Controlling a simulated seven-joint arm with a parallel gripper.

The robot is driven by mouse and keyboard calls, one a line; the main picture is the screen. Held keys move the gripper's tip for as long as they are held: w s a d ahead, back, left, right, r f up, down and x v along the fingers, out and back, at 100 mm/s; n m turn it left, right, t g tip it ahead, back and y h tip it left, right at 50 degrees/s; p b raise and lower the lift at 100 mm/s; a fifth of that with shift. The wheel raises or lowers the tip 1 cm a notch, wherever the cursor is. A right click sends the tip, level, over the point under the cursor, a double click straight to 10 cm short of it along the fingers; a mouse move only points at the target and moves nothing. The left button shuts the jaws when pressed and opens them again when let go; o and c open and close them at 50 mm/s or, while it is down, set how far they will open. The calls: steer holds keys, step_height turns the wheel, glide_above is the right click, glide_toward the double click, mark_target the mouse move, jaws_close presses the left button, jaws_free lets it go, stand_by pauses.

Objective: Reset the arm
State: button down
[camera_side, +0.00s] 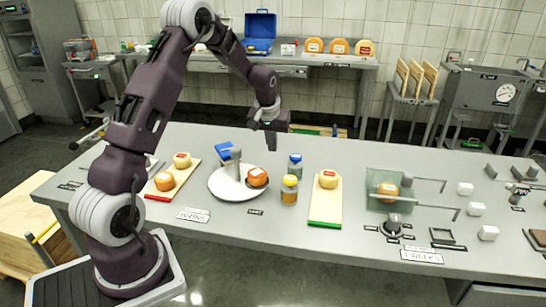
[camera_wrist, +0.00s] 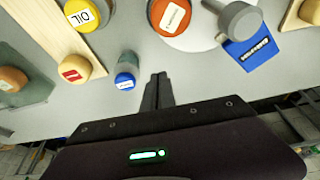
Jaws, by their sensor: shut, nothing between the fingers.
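My gripper (camera_side: 270,138) hangs over the back part of the grey table (camera_side: 260,228), behind the white plate (camera_side: 228,190). Its fingers are together and empty; they also show closed in the wrist view (camera_wrist: 157,90). An orange cheese wheel (camera_side: 257,178) sits on the right side of the plate, with a grey-handled tool (camera_side: 236,160) beside it. The gripper touches none of these.
A red-edged board (camera_side: 158,194) with two cheeses is at left. A green-edged board (camera_side: 325,208) with one cheese (camera_side: 328,179) is right of the jars. A clear box (camera_side: 372,187) holds another cheese. Bare table surrounds the gripper.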

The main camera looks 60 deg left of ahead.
steer(key=s+d+r+m+t, duration=0.1)
steer(key=s+d+r+m, duration=0.1)
steer(key=s+d+r, duration=0.55)
steer(key=s+d+r+m+t, duration=0.15)
steer(key=s+d+r, duration=0.25)
steer(key=d+r, duration=0.65)
steer(key=s+d+m+h, duration=0.1)
steer(key=s+d+m, duration=0.1)
steer(key=s+d, duration=0.3)
steer(key=s+d+m+h, duration=0.1)
steer(key=s+d+m, duration=0.2)
steer(key=s, duration=1.1)
steer(key=shift+d+f+h, duration=0.3)
steer(key=shift+d, duration=0.85)
